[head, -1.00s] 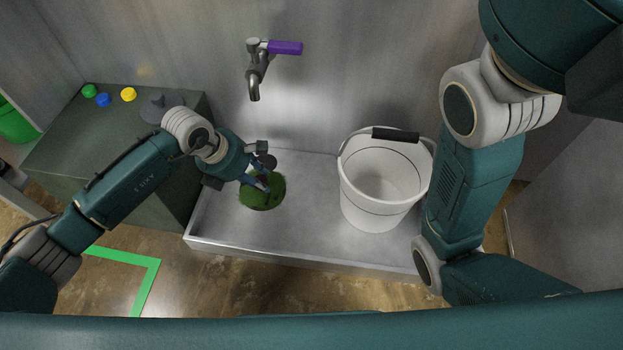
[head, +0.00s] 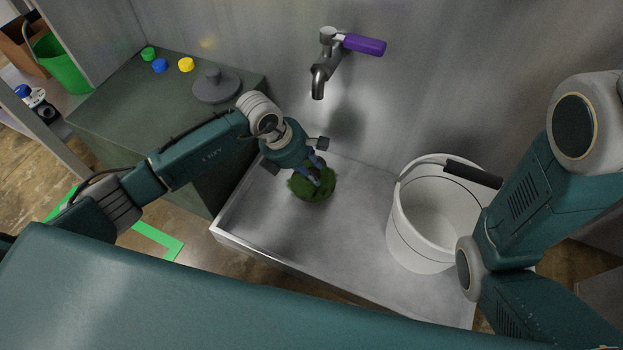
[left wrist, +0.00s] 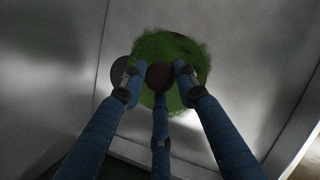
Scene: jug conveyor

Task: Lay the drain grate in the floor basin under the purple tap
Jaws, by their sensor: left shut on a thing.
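A grey round disc with a raised knob (head: 215,86), which looks like the drain grate, lies on top of the dark green cabinet at the left. The purple-handled tap (head: 325,62) is on the back wall above the grey floor basin (head: 262,235). My left gripper (head: 318,181) is down in the basin, its fingers shut on a green mossy clump (head: 326,192). In the left wrist view the fingers surround the clump (left wrist: 185,50), and part of a dark round spot (left wrist: 119,70) shows beside it. I cannot tell if the clump touches the floor. My right gripper is out of view.
A white bucket (head: 408,225) with a black grip stands in the basin's right part. Green, blue and yellow caps (head: 186,64) sit on the cabinet (head: 110,115). A green bucket (head: 62,65) is at far left. The basin floor between clump and white bucket is clear.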

